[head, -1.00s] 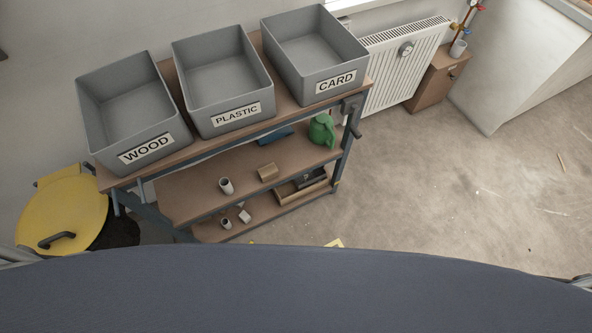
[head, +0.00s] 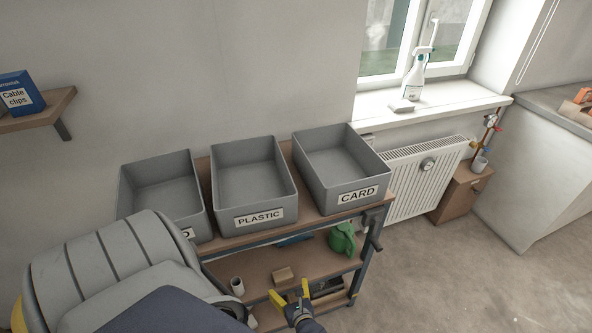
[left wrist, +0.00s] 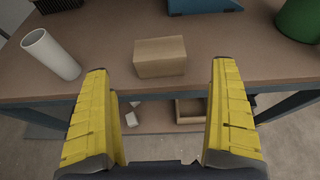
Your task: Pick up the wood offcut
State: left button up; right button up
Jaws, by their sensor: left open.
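The wood offcut (head: 284,275) is a small tan block lying on the cart's middle shelf, near its front edge. In the left wrist view the offcut (left wrist: 160,57) shows whole, centred just beyond the fingertips. My left gripper (head: 291,292) has yellow fingers and is open. It is in front of the shelf and points at the offcut. In the left wrist view its fingers (left wrist: 161,68) stand apart on either side, wider than the block, with nothing between them. My right gripper is in neither current view.
A white tube (left wrist: 50,54) stands left of the offcut. A blue item (left wrist: 204,5) and a green can (head: 342,238) are behind and right. Bins marked PLASTIC (head: 252,188) and CARD (head: 341,170) and a partly hidden one stand above. The lower shelf holds a tray (left wrist: 190,110).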

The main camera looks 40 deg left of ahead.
aim_at(285, 280)
pick_arm(q)
jog(key=shift+x, duration=3.65)
jog(key=c, duration=1.3)
